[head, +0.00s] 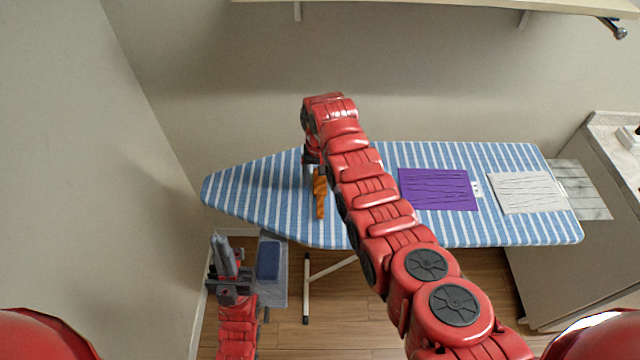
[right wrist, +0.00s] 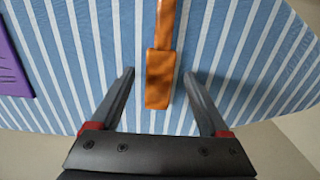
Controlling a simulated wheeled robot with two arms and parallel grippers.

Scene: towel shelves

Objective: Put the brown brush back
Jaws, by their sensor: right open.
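The brown brush (head: 320,196) lies on the blue-and-white striped ironing board (head: 260,195), left of the middle. In the right wrist view the wide end of the brush (right wrist: 159,82) shows between my right fingers, and its narrower part runs out of the top of the picture. My right gripper (right wrist: 158,74) is open, with a finger on each side of the brush and a gap to each. In the head view my right arm partly hides this gripper (head: 309,178). My left gripper (head: 224,252) is low at the left, below the board and away from the brush; its opening is unclear.
A purple folded cloth (head: 437,189) and a white folded cloth (head: 526,192) lie on the board to the right. A grey bin with something blue (head: 269,260) stands on the floor beside my left gripper. A counter (head: 610,150) is at the right; a shelf (head: 420,8) is above.

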